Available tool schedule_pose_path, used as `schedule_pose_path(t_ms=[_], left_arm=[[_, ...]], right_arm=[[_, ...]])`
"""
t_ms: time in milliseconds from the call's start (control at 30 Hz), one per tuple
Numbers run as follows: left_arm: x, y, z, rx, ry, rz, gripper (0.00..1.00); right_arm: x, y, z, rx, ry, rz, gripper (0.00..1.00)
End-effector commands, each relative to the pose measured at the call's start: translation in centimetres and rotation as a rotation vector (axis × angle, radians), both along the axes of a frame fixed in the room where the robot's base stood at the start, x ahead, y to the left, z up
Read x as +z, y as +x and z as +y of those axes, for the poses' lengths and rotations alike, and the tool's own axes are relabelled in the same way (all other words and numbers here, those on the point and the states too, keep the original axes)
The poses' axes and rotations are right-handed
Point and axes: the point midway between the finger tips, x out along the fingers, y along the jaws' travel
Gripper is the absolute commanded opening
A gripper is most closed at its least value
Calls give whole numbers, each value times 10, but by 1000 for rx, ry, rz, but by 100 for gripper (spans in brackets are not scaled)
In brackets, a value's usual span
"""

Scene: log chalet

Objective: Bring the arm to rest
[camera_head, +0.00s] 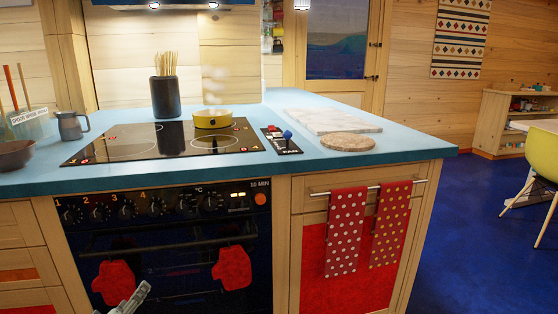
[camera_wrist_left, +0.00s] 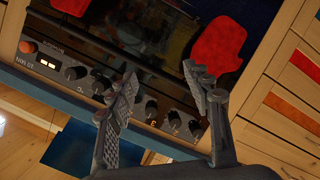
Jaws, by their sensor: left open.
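My left gripper (camera_head: 136,298) shows at the bottom edge of the head view, low in front of the oven door (camera_head: 180,262). Only its tip is in that view; the rest of the arm is out of frame. In the left wrist view my left gripper (camera_wrist_left: 160,82) has its two dark fingers spread apart with nothing between them. Behind the fingers are the oven's knobs and a red oven mitt (camera_wrist_left: 217,45), seen turned over. My right gripper is in neither view.
Two red oven mitts (camera_head: 233,267) hang on the oven front. Dotted red towels (camera_head: 346,232) hang from a rail at right. The blue worktop (camera_head: 400,140) holds a yellow pan (camera_head: 212,119), a grey jug (camera_head: 71,126) and a dark utensil pot (camera_head: 165,97).

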Motion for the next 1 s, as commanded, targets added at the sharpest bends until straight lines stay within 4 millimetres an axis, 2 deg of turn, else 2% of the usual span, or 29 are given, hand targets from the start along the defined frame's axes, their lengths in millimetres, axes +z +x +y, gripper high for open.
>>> schedule_pose_path(t_ms=[33,167,200,267,300,400,500,633,767,1000], left_arm=[[-32,-13,-10,-47,58,96,50],[-111,-57,-35,-189,220,349,50],[-135,-75,-41,-238,271,429,50],[-169,-105,-48,-317,346,548,50],[-190,-126,-52,-369,393,625,50],[-231,-178,-58,-493,497,791,50],[-258,-220,-60,-592,572,915,50],[-275,-254,-60,-671,628,1008,50],[-279,-265,-60,-697,644,1037,50],[-279,-264,-60,-696,644,1035,50]], right_arm=[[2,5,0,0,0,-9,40],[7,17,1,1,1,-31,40],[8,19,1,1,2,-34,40],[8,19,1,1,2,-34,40],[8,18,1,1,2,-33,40],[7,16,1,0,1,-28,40],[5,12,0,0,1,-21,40],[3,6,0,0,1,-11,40],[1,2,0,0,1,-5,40],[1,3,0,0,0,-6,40]])
